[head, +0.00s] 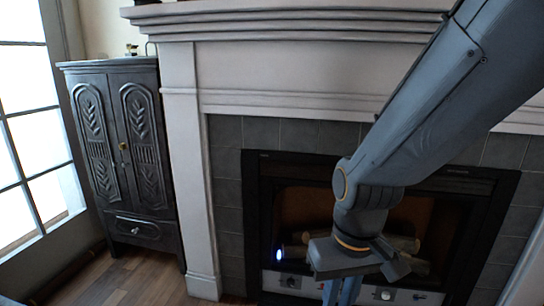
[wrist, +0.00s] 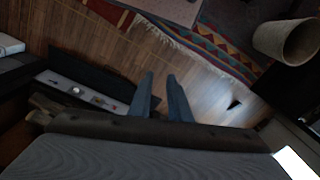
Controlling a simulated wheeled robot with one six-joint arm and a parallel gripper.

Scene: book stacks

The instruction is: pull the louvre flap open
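The fireplace (head: 256,215) has a dark frame. A pale control strip (head: 385,294) with knobs runs along its bottom, and it also shows in the wrist view (wrist: 85,94). In the wrist view a dark panel (wrist: 92,68) juts out over the floor along that strip. It looks like the louvre flap folded outward, but its slats cannot be made out. My gripper (wrist: 161,77) has two blue-grey fingers with a gap between them. The gap is empty, with floor showing through. In the head view my gripper (head: 341,291) hangs in front of the control strip; its fingertips are cut off.
A dark carved cabinet (head: 124,150) stands left of the white mantel (head: 187,170), near a bright window (head: 30,130). In the wrist view a patterned rug (wrist: 205,48) and a pale round bin (wrist: 287,40) are on the wooden floor. Bare floor lies beyond my fingers.

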